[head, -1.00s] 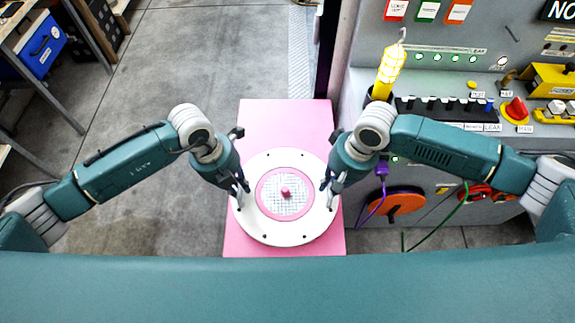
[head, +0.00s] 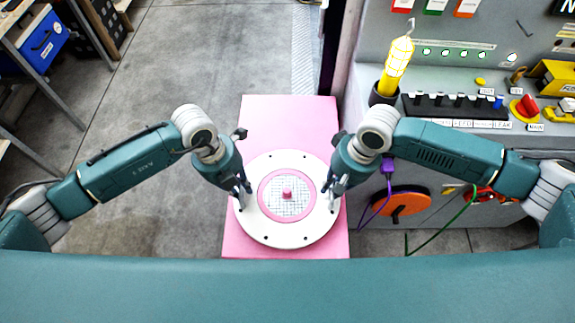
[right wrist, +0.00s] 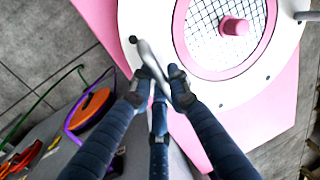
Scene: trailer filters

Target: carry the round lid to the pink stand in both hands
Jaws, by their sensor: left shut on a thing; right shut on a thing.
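The round lid (head: 262,226) is a white disc with dark bolts, a pink ring, a mesh centre and a pink knob. It is over the pink stand (head: 290,120) in the head view; I cannot tell whether it touches the top. My left gripper (head: 243,192) is shut on the lid's left rim. My right gripper (head: 330,190) is shut on its right rim. In the right wrist view the lid (right wrist: 150,18) shows with the right fingers (right wrist: 158,78) at its edge, and the pink stand (right wrist: 195,140) lies beneath. The lid hides much of the stand.
A grey panel bench (head: 440,150) with a yellow lamp (head: 397,62), switches and an orange reel (head: 402,203) stands close on the right. A shelf with a blue box (head: 38,42) is at the far left. The floor left of the stand is clear.

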